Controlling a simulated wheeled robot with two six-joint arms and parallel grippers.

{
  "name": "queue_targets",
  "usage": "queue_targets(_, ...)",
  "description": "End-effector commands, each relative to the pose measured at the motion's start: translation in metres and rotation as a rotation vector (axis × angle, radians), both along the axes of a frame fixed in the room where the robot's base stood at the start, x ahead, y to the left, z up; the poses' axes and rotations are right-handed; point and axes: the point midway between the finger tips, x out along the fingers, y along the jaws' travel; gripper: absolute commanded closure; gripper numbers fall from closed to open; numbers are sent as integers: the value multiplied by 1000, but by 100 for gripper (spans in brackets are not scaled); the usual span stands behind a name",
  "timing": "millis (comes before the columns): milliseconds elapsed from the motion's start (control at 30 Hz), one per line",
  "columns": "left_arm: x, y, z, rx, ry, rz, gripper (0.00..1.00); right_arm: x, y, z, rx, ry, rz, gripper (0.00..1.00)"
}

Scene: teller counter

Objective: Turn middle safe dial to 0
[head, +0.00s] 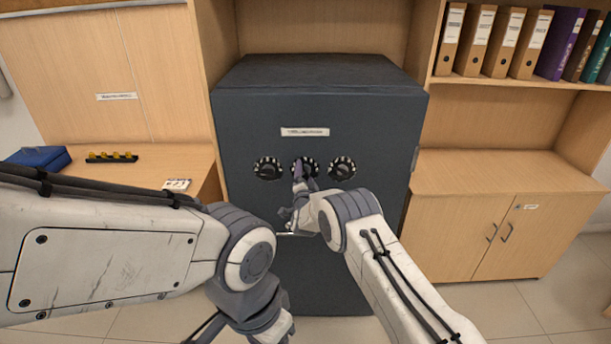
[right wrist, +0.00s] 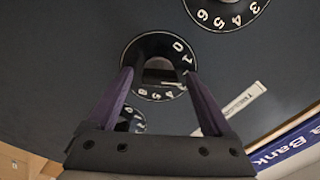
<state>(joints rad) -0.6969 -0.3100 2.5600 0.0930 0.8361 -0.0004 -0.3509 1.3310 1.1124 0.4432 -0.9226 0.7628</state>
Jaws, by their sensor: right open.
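The dark grey safe (head: 320,112) has three black dials in a row on its front. The middle dial (head: 309,164) is partly covered by my right gripper (head: 298,173) in the head view. In the right wrist view the middle dial (right wrist: 148,47) shows white numbers, with 0 and 1 at its upper right. My right gripper (right wrist: 159,75) is open, its two fingers on either side of the dial's knob. I cannot tell whether they touch it. Which number is at the mark cannot be told. My left arm crosses the lower left; its gripper does not show clearly.
The left dial (head: 267,168) and right dial (head: 342,168) sit close beside the middle one. A white label (head: 305,132) is above them. Wooden cabinets stand on both sides, with a blue object (head: 38,158) on the left counter and binders (head: 500,42) on the right shelf.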

Motion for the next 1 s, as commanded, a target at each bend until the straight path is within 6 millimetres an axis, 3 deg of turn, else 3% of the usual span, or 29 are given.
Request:
queue_targets(167, 0, 0, 0, 0, 0, 0, 50, 0, 0, 0, 0, 1, -1, 15)
queue_targets(300, 0, 0, 0, 0, 0, 0, 50, 0, 0, 0, 0, 1, -1, 69)
queue_targets(400, 0, 0, 0, 0, 0, 0, 50, 0, 0, 0, 0, 1, -1, 100)
queue_targets(667, 0, 0, -5, 0, 0, 0, 50, 0, 0, -2, -27, 1, -1, 100)
queue_targets(1000, 0, 0, -35, 0, 0, 0, 50, 0, 0, -6, -225, 0, -1, 100)
